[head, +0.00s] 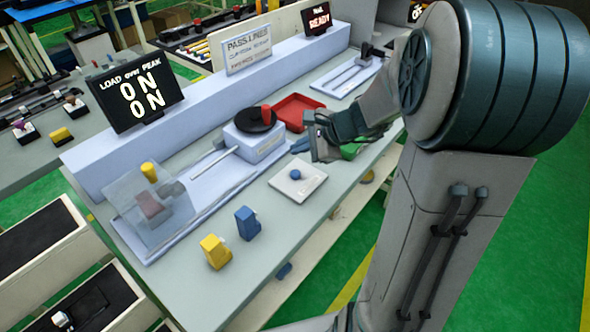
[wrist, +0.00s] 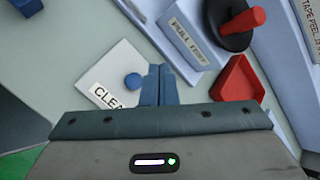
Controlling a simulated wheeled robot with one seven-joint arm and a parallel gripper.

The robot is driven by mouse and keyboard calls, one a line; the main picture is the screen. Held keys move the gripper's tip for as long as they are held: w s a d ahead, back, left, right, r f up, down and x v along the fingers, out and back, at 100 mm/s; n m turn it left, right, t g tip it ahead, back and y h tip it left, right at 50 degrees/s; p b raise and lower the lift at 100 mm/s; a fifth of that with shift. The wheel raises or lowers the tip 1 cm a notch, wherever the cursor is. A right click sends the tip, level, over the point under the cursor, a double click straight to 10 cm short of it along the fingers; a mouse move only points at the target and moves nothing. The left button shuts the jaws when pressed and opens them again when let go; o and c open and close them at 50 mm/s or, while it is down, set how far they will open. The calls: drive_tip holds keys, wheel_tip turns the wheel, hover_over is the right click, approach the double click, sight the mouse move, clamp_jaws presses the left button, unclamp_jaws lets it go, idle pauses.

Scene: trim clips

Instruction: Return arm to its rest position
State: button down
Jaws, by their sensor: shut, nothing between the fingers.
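My gripper (head: 300,145) is over the right part of the workbench in the head view, with my arm reaching in from the right. In the wrist view its two fingers (wrist: 159,84) are together and nothing shows between them. The fingers point down toward the bench top between a white plate (wrist: 118,72) with a blue knob and a box labelled PULL TEST (wrist: 185,35). The exact height of the fingertips above the bench cannot be told.
The box carries a black disc (head: 249,119) with a red handle. A red tray (head: 294,110) lies beside it. A clear-covered fixture (head: 150,205) stands at the left, with yellow (head: 215,251) and blue (head: 247,222) blocks near the front edge. A screen (head: 133,92) reads LOAD over PEAK.

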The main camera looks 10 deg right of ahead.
drive_tip(key=s+r+n+g+h, duration=0.3)
drive_tip(key=s+n+h, duration=0.3)
drive_tip(key=s+n, duration=1.1)
drive_tip(key=s+a, duration=0.1)
drive_tip(key=s, duration=0.2)
drive_tip(key=shift+r+h, duration=0.25)
drive_tip(key=shift+h, duration=0.15)
